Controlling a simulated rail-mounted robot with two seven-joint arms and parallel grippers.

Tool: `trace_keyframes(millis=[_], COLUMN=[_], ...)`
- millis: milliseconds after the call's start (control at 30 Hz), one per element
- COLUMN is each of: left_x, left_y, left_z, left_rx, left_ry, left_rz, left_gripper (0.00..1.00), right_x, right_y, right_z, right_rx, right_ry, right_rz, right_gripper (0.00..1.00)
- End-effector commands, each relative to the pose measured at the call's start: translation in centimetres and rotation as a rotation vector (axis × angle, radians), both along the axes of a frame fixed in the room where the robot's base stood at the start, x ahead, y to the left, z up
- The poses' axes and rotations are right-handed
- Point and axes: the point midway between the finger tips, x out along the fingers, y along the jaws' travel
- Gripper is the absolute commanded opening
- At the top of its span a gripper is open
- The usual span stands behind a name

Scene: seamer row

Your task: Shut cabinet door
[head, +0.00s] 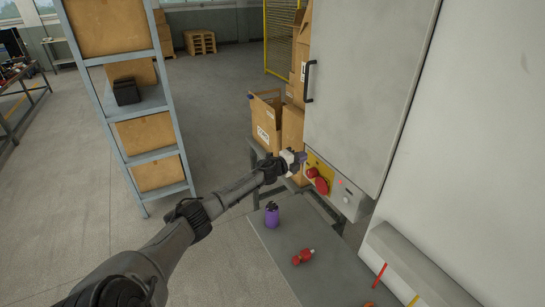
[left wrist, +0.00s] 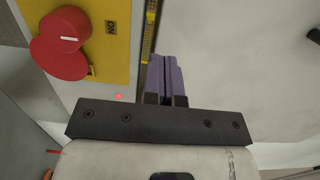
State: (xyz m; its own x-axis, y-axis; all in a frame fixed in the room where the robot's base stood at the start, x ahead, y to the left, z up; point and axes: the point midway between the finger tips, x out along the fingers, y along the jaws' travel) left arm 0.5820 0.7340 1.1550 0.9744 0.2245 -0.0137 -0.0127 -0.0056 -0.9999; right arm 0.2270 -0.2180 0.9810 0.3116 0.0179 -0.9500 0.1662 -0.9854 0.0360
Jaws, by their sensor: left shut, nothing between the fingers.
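The cabinet door (head: 365,85) is a large grey panel at the upper right in the head view, with a black bar handle (head: 309,82) near its left edge. The door is upright; I cannot tell for certain whether it is flush or slightly ajar. Below it is a yellow plate with a red rotary switch (head: 321,185); the switch also shows in the left wrist view (left wrist: 62,42). My left gripper (head: 302,157) has purple fingers, shut and empty, just below the door's lower left corner. The fingers also show in the left wrist view (left wrist: 165,72). My right gripper is out of view.
Open cardboard boxes (head: 266,118) stand on a stand left of the cabinet. A grey bench (head: 285,245) below holds a purple container (head: 272,215) and a red item (head: 303,256). A shelf rack (head: 170,110) stands at left.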

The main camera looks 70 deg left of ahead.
Motion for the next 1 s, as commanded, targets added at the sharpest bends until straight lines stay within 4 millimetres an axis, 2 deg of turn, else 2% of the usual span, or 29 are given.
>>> trace_keyframes(millis=[600,1000], left_x=[-7.2,-9.4], left_y=[-0.6,-0.9], left_z=[0.1,0.2], left_rx=[0.003,0.003], left_ry=[-0.001,-0.004], left_rz=[0.000,0.000], left_gripper=[0.00,0.00], right_x=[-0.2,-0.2], right_y=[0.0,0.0], right_z=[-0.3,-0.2], right_rx=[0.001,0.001], right_ry=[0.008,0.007], right_rz=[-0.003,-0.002], right_gripper=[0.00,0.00])
